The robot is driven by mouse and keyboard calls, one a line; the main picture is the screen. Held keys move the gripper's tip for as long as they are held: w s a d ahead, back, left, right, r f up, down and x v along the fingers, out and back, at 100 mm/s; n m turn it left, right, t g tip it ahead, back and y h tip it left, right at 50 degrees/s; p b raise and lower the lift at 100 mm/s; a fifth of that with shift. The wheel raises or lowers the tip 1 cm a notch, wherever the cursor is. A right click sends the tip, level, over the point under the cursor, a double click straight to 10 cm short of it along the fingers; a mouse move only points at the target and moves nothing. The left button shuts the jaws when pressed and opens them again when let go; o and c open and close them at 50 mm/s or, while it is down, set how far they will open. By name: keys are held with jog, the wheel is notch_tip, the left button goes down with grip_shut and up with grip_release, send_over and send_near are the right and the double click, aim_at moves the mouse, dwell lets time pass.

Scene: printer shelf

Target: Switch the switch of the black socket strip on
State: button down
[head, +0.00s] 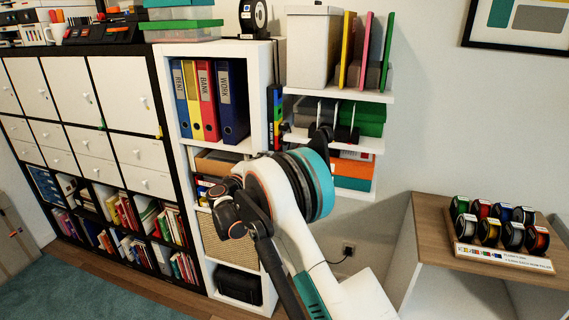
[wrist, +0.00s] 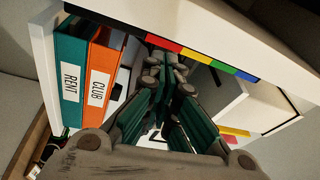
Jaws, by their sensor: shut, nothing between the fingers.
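My gripper (wrist: 167,65) shows in the wrist view, with its grey and teal fingers drawn together and nothing between them. Its tips are near the coloured strip on a white shelf edge, but I cannot tell whether they touch anything.
A teal binder (wrist: 70,75) and an orange binder (wrist: 102,78) stand left of my fingers. A white shelf edge (wrist: 215,35) crosses above them. In the head view, a white bookcase (head: 258,75) stands left of the wall shelves, and a spool rack (head: 500,257) sits on the right cabinet.

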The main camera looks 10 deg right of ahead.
notch_tip(320, 180, down, 7)
jog(key=s+m+g, duration=0.1)
jog(key=m+g, duration=0.1)
jog(key=shift+d+h, duration=0.25)
jog(key=shift+h, duration=0.15)
jog(key=shift+f, duration=0.1)
jog(key=b+x, duration=0.1)
jog(key=x, duration=0.9)
jog(key=shift+d, duration=0.1)
jog(key=p+v, duration=0.2)
jog(key=v, duration=0.8)
jog(key=s+a+r+n+t+y+b, duration=0.1)
jog(key=r+n+t+y, duration=0.3)
jog(key=r, duration=0.9)
jog(key=s+a+r+n+t+y+b, duration=0.2)
jog(key=r+n+y, duration=0.5)
jog(key=r, duration=0.7)
jog(key=n+t+b, duration=0.1)
jog(key=n+t, duration=0.1)
jog(key=shift+s+n, duration=0.4)
